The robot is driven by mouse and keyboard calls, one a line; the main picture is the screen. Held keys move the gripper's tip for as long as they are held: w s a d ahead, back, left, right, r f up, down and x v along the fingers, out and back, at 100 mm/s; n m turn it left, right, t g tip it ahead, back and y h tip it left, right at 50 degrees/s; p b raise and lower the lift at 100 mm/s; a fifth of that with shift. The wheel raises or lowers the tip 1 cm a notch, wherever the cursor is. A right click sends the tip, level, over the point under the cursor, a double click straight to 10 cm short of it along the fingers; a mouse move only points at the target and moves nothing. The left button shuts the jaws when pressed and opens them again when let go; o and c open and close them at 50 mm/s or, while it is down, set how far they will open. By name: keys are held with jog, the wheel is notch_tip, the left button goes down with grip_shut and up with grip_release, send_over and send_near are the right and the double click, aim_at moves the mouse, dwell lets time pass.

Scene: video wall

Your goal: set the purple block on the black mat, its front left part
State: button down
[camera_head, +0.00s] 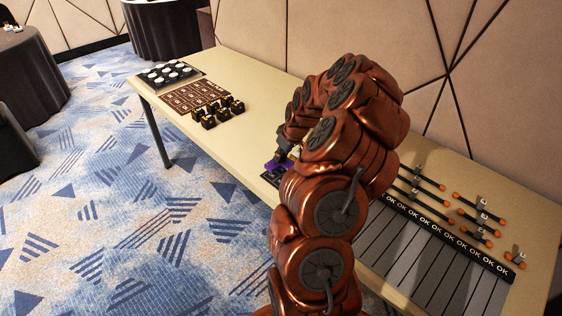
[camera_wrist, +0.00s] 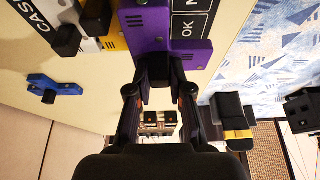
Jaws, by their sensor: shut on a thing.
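The purple block (camera_wrist: 150,30) fills the upper middle of the wrist view, and my gripper (camera_wrist: 159,75) is shut on its near edge. In the head view a bit of the purple block (camera_head: 279,163) shows under my gripper (camera_head: 284,152), low over the table. A black mat with white marks (camera_head: 272,177) shows just in front of it, largely hidden by my arm. In the wrist view, black lettered pieces show beside the block, one reading OK (camera_wrist: 190,27). I cannot tell whether the block touches the mat.
A blue piece (camera_wrist: 55,88) and a yellow and white piece (camera_wrist: 115,38) lie near the block. Brown card (camera_head: 192,95), dark yellow-marked blocks (camera_head: 217,111) and a tray of white discs (camera_head: 168,73) stand at the table's left. Orange-tipped rods (camera_head: 473,229) and an OK strip (camera_head: 440,237) lie right.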

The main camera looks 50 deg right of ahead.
aim_at(283, 158)
jog(key=shift+f+p, duration=0.35)
jog(key=shift+f, duration=1.35)
jog(key=shift+f, duration=0.15)
jog(key=c, duration=1.1)
grip_release()
jog(key=shift+o, duration=0.2)
jog(key=shift+r, duration=0.25)
jog(key=b+v, duration=0.3)
jog(key=v, duration=0.9)
jog(key=shift+a, duration=0.15)
